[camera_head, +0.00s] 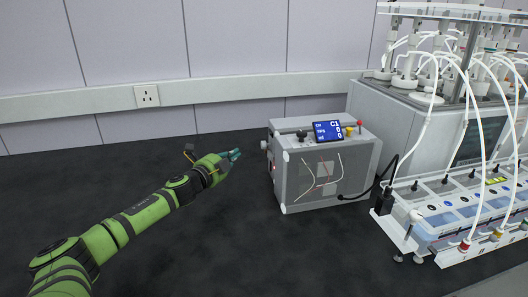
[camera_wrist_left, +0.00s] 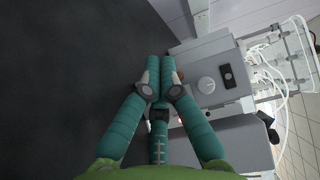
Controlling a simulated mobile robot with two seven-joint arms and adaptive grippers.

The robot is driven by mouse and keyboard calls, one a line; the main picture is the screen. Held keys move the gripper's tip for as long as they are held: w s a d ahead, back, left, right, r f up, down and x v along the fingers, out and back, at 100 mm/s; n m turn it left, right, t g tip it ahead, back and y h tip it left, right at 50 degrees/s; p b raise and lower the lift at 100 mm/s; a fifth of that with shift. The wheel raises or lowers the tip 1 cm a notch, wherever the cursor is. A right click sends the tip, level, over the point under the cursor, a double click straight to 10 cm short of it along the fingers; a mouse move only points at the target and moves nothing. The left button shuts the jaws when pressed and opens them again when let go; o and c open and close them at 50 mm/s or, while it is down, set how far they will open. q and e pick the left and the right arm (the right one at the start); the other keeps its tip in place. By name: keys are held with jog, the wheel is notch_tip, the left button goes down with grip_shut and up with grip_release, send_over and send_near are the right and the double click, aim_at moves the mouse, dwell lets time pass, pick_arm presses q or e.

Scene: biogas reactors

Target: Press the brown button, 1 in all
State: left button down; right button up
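My left gripper (camera_head: 236,154) has teal fingers and hangs above the dark bench, left of the grey box (camera_head: 330,185) and apart from it in the head view. In the left wrist view its fingertips (camera_wrist_left: 159,62) are together with nothing seen between them. They are beside the box's side face. A small reddish-brown patch (camera_wrist_left: 180,75) shows just right of the fingertips, partly hidden by them; it may be the brown button, but I cannot tell for sure. The box's left side is hard to see in the head view. My right gripper is not in view.
A blue display (camera_head: 327,131), a black knob (camera_head: 302,136), a yellow knob (camera_head: 350,131) and a red-topped lever (camera_head: 359,124) are on the box top. Reactors with white tubes (camera_head: 433,75) stand at right. The dark bench (camera_head: 225,230) is clear in front.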

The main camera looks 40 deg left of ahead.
aim_at(267, 151)
pick_arm(q)
jog(key=shift+w+d+p, duration=0.35)
jog(key=shift+w+d, duration=0.6)
jog(key=shift+w, duration=0.25)
jog(key=shift+w+d+p, duration=0.3)
jog(key=shift+w+d, duration=0.65)
jog(key=shift+w, duration=0.2)
jog(key=shift+w+d, duration=0.1)
jog(key=shift+w+d, duration=0.1)
jog(key=shift+w, duration=0.15)
jog(key=shift+w+d+p, duration=0.35)
jog(key=shift+w+d, duration=0.2)
jog(key=shift+w, duration=0.05)
dwell(0.7)
jog(key=shift+s+a, duration=0.1)
jog(key=shift+s, duration=0.05)
jog(key=shift+s+a, duration=0.6)
jog(key=shift+s, duration=0.2)
